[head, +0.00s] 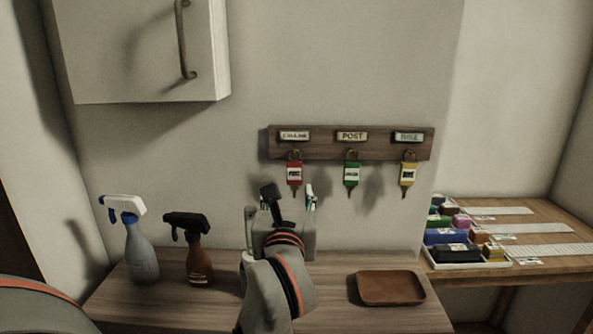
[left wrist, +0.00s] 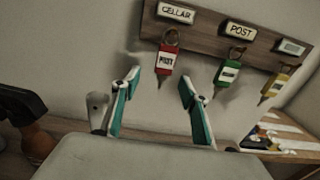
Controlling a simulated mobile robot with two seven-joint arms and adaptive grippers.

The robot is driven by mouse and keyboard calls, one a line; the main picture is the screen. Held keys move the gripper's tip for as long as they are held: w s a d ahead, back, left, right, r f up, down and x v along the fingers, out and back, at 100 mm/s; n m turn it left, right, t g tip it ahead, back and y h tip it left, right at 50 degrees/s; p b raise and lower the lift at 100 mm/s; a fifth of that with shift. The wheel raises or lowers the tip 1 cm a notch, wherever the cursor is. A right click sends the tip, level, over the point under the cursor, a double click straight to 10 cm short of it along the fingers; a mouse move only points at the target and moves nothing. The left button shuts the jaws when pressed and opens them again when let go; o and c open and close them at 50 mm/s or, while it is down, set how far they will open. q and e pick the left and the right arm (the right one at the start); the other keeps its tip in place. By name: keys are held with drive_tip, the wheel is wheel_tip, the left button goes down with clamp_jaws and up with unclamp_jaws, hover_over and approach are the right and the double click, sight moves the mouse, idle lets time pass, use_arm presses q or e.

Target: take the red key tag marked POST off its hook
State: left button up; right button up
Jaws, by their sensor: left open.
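The red key tag (head: 294,174) hangs from the left hook of a wooden rack (head: 322,147) on the wall, under the CELLAR label (head: 294,135). In the left wrist view the red tag (left wrist: 167,61) reads POST. A green tag (head: 351,173) hangs under the POST label (head: 352,136), and a yellow tag (head: 407,174) hangs at the right. My left gripper (head: 281,200) is open and empty, below the red tag in the head view. In the left wrist view its fingers (left wrist: 160,84) stand apart below the red tag, not touching it. My right gripper is not in view.
Below are a wooden counter (head: 330,318), a grey spray bottle (head: 141,255), a brown spray bottle (head: 199,265) and a brown tray (head: 390,288). A white cabinet (head: 140,50) hangs upper left. A side table (head: 540,208) holds several coloured items. The wall around the rack is clear.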

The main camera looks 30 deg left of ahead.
sight(294, 180)
use_arm(q)
drive_tip(key=shift+x, duration=1.3)
drive_tip(key=shift+d+p+x, duration=0.15)
drive_tip(key=shift+p+x, duration=0.1)
drive_tip(key=shift+x, duration=1.15)
drive_tip(key=shift+d+p+x, duration=0.15)
drive_tip(key=shift+p+x, duration=0.1)
drive_tip(key=shift+x, duration=1.1)
drive_tip(key=shift+w, duration=0.15)
drive_tip(key=c, duration=1.1)
